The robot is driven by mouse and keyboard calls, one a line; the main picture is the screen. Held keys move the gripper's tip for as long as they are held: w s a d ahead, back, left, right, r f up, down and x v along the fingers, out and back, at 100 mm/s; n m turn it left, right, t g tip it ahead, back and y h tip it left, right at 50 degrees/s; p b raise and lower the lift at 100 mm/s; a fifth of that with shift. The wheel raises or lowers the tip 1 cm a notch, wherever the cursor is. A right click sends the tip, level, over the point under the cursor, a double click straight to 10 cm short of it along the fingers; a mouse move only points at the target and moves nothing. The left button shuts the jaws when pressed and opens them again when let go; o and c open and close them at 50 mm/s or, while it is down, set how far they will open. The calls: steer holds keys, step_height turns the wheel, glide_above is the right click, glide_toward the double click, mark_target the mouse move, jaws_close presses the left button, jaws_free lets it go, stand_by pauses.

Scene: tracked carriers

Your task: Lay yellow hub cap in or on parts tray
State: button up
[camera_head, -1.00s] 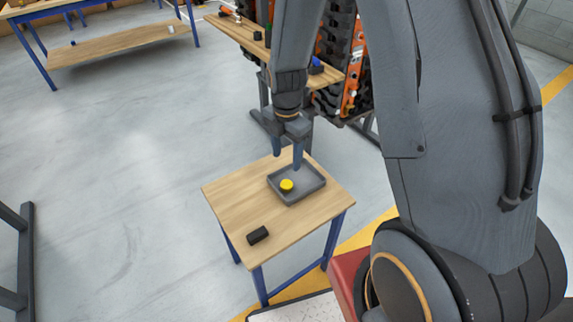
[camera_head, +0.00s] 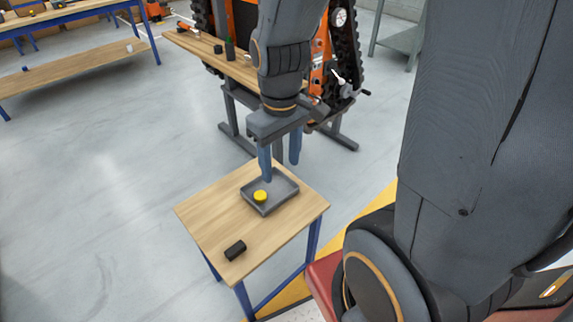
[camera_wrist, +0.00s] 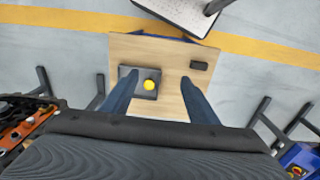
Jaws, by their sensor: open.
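The yellow hub cap (camera_head: 260,196) lies inside the grey parts tray (camera_head: 284,200), toward the tray's left side in the head view. The tray sits on a small wooden table. In the wrist view the hub cap (camera_wrist: 149,85) shows near the right side of the tray (camera_wrist: 124,72), between my fingers in the picture. My gripper (camera_head: 280,172) is open and empty above the tray, its blue fingers spread and pointing down. The fingers appear apart from the hub cap.
A black block (camera_head: 235,250) lies near the front left of the small wooden table (camera_head: 212,217). An orange tracked carrier (camera_head: 322,75) and a wooden shelf (camera_head: 235,68) stand behind. Clear floor lies to the left.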

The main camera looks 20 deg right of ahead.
steer(key=s+m, duration=0.1)
steer(key=s+r+m, duration=0.1)
steer(key=m, duration=0.1)
steer(key=shift+s+d+m, duration=0.15)
steer(key=shift+s+m, duration=0.15)
steer(key=shift+s, duration=0.05)
